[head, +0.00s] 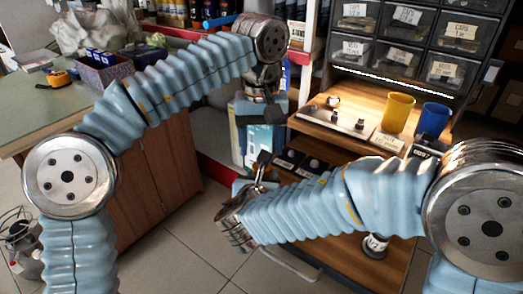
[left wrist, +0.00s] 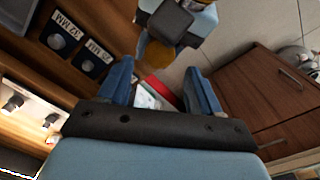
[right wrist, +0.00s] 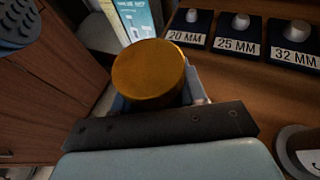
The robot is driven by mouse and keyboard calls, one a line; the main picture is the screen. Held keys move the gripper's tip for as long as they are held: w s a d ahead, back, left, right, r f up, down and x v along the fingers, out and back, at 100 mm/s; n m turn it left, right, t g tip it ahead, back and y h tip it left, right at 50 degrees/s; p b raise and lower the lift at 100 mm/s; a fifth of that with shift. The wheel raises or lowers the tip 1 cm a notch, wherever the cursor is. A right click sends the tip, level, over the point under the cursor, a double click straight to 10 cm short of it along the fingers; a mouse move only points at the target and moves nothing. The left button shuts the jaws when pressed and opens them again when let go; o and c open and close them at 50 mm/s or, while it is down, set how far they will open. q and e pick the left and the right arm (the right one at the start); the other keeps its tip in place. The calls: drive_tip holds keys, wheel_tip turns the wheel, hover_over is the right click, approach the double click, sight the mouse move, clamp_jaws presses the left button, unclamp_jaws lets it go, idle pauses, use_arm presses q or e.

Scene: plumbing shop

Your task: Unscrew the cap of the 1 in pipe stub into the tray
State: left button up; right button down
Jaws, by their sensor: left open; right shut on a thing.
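A gold-coloured round piece with a flat closed face, which looks like a cap (right wrist: 150,70), sits between the fingers of my right gripper (right wrist: 155,97), which is shut on it. The left wrist view also shows it (left wrist: 156,54) beyond my open fingers. My left gripper (head: 262,118) is open and empty, above the right one in the head view; its fingers also show in the left wrist view (left wrist: 158,75). In the head view my right gripper is small and partly hidden by its arm. I cannot make out a 1 in pipe stub or tell which thing is the tray.
Black blocks labelled 20 MM (right wrist: 188,28), 25 MM (right wrist: 237,33) and 32 MM (right wrist: 294,43) stand on the wooden shelf. A yellow cup (head: 397,112) and a blue cup (head: 433,120) stand behind, below the drawers (head: 405,48). A wooden cabinet (head: 150,150) is at left. Tiled floor lies open between.

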use_arm(q)
wheel_tip(320, 180, up, 3)
drive_tip(key=m, duration=0.2)
drive_tip(key=shift+f+m, duration=0.1)
drive_tip(key=shift+m, duration=0.3)
drive_tip(key=shift+f, duration=0.15)
wheel_tip(320, 180, down, 7)
drive_tip(key=shift+f, duration=0.2)
drive_tip(key=c, duration=1.1)
drive_tip(key=shift+o, duration=0.2)
drive_tip(key=n, duration=0.3)
